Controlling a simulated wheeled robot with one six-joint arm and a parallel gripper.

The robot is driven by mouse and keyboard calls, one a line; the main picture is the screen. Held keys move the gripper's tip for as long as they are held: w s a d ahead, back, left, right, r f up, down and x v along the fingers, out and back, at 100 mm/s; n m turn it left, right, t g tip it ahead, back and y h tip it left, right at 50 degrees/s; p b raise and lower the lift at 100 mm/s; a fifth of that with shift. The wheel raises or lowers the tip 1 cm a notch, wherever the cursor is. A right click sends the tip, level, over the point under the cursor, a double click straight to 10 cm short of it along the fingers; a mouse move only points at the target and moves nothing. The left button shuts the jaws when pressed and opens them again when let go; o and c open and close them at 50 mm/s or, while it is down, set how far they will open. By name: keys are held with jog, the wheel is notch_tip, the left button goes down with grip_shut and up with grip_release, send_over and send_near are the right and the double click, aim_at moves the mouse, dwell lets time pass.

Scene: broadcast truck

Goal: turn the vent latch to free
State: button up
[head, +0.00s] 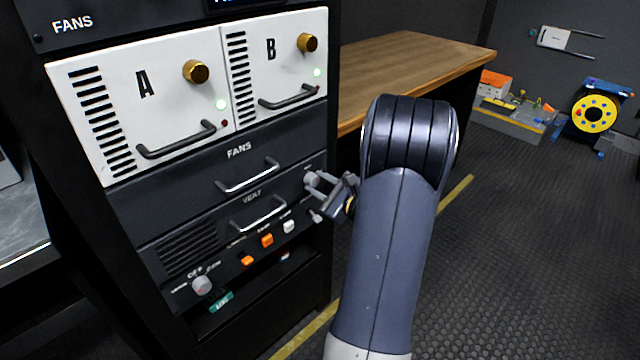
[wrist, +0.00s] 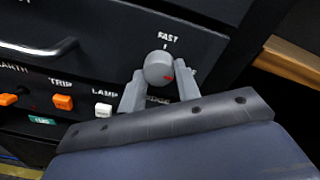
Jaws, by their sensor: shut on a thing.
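The vent latch is a round grey knob (wrist: 158,68) under the word FAST at the right end of the dark VENT panel. A red mark shows on the lower right of its face, off the tick below FAST. My gripper (wrist: 159,92) is shut on this knob, one grey finger on each side. In the head view the knob (head: 311,179) shows beside my gripper (head: 326,198), partly hidden by it. Lettering below the knob is mostly covered by the gripper.
Orange switches (head: 267,240), a white switch (head: 288,227) and a handle (head: 258,214) sit left of the latch. Another grey knob (head: 201,285) is at the panel's lower left. A wooden desk (head: 410,65) stands behind right. Floor (head: 520,240) at right is clear.

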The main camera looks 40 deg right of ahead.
dwell(0.3)
jog(key=o, duration=1)
jog(key=shift+c, duration=0.2)
jog(key=s+p, duration=0.1)
jog(key=s, duration=0.9)
jog(key=shift+s+d+r, duration=0.35)
jog(key=shift+d+r, duration=0.05)
jog(key=shift+w, duration=0.1)
jog(key=w, duration=0.7)
jog(key=w+f+b, duration=0.1)
jog(key=w, duration=0.2)
jog(key=shift+w+a, duration=0.3)
jog(key=shift+a, duration=0.1)
jog(key=shift+r, duration=0.1)
